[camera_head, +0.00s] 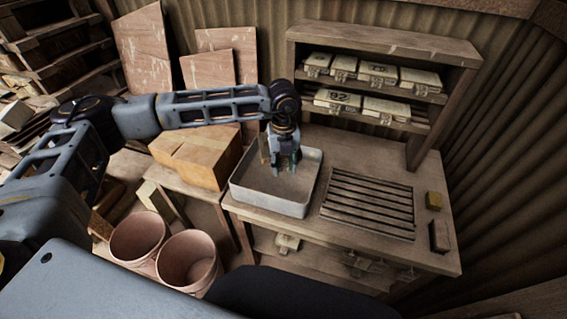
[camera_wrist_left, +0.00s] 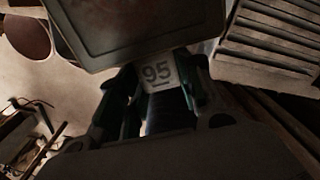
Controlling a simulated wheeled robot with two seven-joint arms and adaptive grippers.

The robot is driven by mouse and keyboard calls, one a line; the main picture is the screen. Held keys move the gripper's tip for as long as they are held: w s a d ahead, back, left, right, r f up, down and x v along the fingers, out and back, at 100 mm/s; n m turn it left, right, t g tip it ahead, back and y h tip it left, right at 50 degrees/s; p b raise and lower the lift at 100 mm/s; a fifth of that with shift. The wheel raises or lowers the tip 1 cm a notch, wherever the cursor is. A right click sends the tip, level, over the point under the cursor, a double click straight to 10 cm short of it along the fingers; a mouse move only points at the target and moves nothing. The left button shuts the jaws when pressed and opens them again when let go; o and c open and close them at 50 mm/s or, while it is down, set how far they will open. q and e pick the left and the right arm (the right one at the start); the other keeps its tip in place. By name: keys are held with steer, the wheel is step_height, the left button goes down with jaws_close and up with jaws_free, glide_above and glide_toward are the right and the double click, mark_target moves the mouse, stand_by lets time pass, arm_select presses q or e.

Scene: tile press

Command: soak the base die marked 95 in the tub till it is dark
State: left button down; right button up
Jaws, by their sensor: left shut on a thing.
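The pale grey part marked 95 of the base die (camera_wrist_left: 158,75) sits between the fingertips of my left gripper (camera_wrist_left: 160,90) in the left wrist view, with its number readable. My left gripper (camera_head: 285,168) is shut on it and points down over the inside of the pale grey tub (camera_head: 262,200) in the head view. The die's body does not show clearly there. A broad dark panel with a lighter edge fills the top of the wrist view; I cannot tell whether it is die or tub. My right gripper is not in view.
A slatted rack (camera_head: 368,205) lies right of the tub on the bench. Behind it, a shelf unit (camera_head: 385,40) holds several pale numbered dies.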

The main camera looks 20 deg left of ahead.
arm_select(q)
steer(key=shift+r, duration=0.15)
steer(key=shift+r+p, duration=0.65)
steer(key=shift+r, duration=1.3)
steer(key=shift+m, duration=0.4)
